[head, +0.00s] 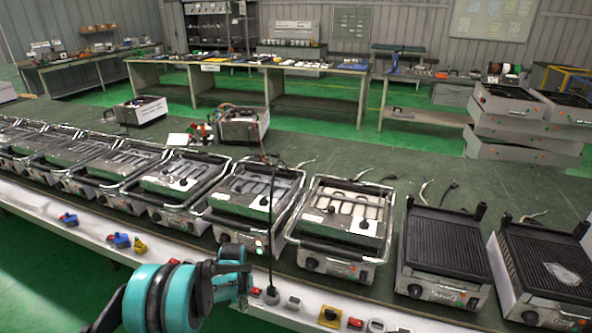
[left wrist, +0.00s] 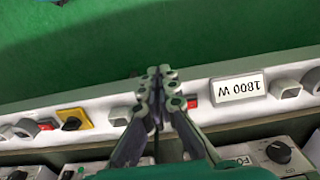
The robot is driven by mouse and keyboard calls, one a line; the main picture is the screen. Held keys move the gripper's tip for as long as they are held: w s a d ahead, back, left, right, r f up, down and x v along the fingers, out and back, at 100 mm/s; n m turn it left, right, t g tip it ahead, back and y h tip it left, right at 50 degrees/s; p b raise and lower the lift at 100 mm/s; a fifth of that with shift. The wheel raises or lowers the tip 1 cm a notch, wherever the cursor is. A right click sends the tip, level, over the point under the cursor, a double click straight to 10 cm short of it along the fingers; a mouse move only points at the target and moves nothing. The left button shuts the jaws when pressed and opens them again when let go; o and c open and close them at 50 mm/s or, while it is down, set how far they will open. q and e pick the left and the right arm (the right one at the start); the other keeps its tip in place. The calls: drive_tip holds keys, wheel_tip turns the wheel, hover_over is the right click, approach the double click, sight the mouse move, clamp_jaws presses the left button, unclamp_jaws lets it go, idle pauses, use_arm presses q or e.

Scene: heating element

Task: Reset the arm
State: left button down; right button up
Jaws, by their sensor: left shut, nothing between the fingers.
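My left arm comes in from the bottom left in the head view, teal and black. Its gripper (head: 243,268) is over the front edge of the workbench. In the left wrist view the two dark fingers of the left gripper (left wrist: 160,74) are together, with nothing between them. They are in front of the white edge panel, beside a small red button (left wrist: 192,102). My right gripper is in neither view. A contact grill with exposed heating elements (head: 345,210) stands on the bench to the right of the left gripper, apart from it.
A row of grills (head: 255,190) lines the green workbench (head: 360,155). A thin black rod (head: 271,230) stands close to the gripper. Green floor (left wrist: 130,35) in front is clear.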

use_arm(q)
drive_tip(key=s+r+n+t, duration=0.15)
drive_tip(key=s+r, duration=0.25)
drive_tip(key=r, duration=0.5)
drive_tip(key=s+r+t, duration=0.2)
drive_tip(key=s+r, duration=0.3)
drive_tip(key=r, duration=0.4)
drive_tip(key=s+r+n+t, duration=0.1)
drive_tip(key=s+r, duration=0.1)
drive_tip(key=s, duration=0.6)
drive_tip(key=s+r+n+t, duration=0.1)
drive_tip(key=s+r+t, duration=0.1)
drive_tip(key=s, duration=0.6)
drive_tip(key=shift+s+r, duration=0.35)
drive_tip(key=shift+r, duration=0.25)
